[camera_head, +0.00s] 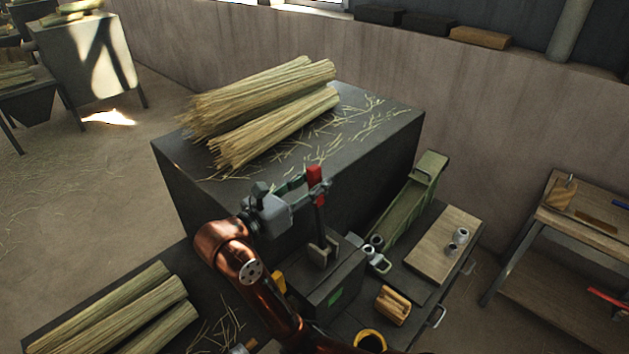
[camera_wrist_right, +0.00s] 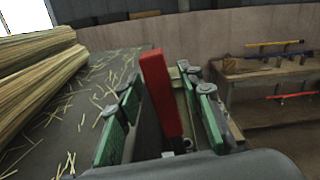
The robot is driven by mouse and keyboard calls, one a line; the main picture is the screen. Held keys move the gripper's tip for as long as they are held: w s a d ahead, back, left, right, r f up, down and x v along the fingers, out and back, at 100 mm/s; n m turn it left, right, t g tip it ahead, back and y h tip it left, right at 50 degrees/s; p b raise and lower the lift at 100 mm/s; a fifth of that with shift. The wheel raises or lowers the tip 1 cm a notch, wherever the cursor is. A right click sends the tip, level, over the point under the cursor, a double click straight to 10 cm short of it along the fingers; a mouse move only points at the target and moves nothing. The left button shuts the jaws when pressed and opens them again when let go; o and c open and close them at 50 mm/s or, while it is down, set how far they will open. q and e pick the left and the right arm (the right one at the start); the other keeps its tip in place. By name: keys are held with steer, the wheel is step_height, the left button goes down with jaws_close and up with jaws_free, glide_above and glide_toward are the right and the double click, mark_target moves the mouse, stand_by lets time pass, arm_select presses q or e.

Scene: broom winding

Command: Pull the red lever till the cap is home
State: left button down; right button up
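The lever's red grip (camera_head: 316,175) stands upright on a dark shaft (camera_head: 320,220) above a dark machine box (camera_head: 335,285). My right gripper (camera_head: 302,184) is at the red grip. In the right wrist view the red grip (camera_wrist_right: 162,95) stands between the green-padded fingers of my right gripper (camera_wrist_right: 165,110), with a gap showing on both sides. The fingers are open. Small grey cylinders (camera_head: 373,246) sit at the box's right side; I cannot tell whether one is the cap. My left gripper is not in view.
A dark block (camera_head: 385,140) with straw bundles (camera_head: 270,105) stands behind the lever. A green trough (camera_head: 410,205) and a wooden board (camera_head: 440,250) with small grey cylinders lie to the right. More straw (camera_head: 120,315) lies at the lower left.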

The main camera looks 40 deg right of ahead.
jaws_close()
stand_by(0.4)
